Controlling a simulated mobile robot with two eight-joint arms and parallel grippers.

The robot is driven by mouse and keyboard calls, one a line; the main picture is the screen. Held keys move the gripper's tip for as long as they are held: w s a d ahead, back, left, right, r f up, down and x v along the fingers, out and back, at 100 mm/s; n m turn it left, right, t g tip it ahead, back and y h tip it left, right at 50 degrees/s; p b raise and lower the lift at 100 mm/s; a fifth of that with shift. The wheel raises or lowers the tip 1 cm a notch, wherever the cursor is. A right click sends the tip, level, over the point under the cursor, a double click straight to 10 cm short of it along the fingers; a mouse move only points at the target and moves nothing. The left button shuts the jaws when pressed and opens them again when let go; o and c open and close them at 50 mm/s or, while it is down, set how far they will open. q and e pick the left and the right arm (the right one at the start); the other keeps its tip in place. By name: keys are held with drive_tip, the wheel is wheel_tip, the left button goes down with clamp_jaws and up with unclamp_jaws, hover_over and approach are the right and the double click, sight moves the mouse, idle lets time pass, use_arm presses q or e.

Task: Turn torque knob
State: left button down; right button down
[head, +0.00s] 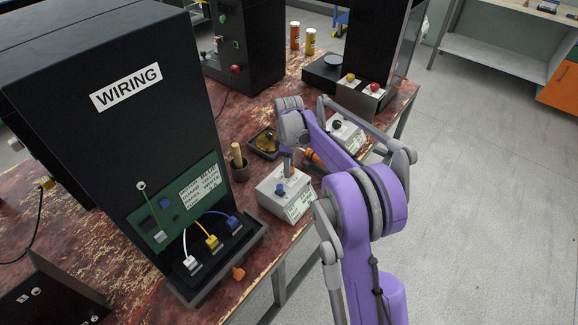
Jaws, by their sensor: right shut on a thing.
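A grey control box (268,202) with a printed white label and a blue button (281,190) stands at the table's front edge. My right gripper (288,171) points down at the top of this box, behind the blue button. It is shut on what looks like the torque knob there. The fingers hide most of the knob, so its turn angle cannot be told. My left gripper is not in view.
A black WIRING cabinet (100,85) with white, yellow and blue plugs stands left. A wooden-handled tool in a dark cup (239,172), a small black tray (262,150) and a second grey box (354,139) with a black knob are close by. Open floor lies right.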

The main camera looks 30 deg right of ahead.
idle(0.3)
drive_tip(key=shift+c, duration=2.1)
unclamp_jaws()
drive_tip(key=shift+r, duration=0.1)
wheel_tip(320, 180, up, 11)
drive_tip(key=shift+p, duration=0.3)
drive_tip(key=shift+f, duration=0.2)
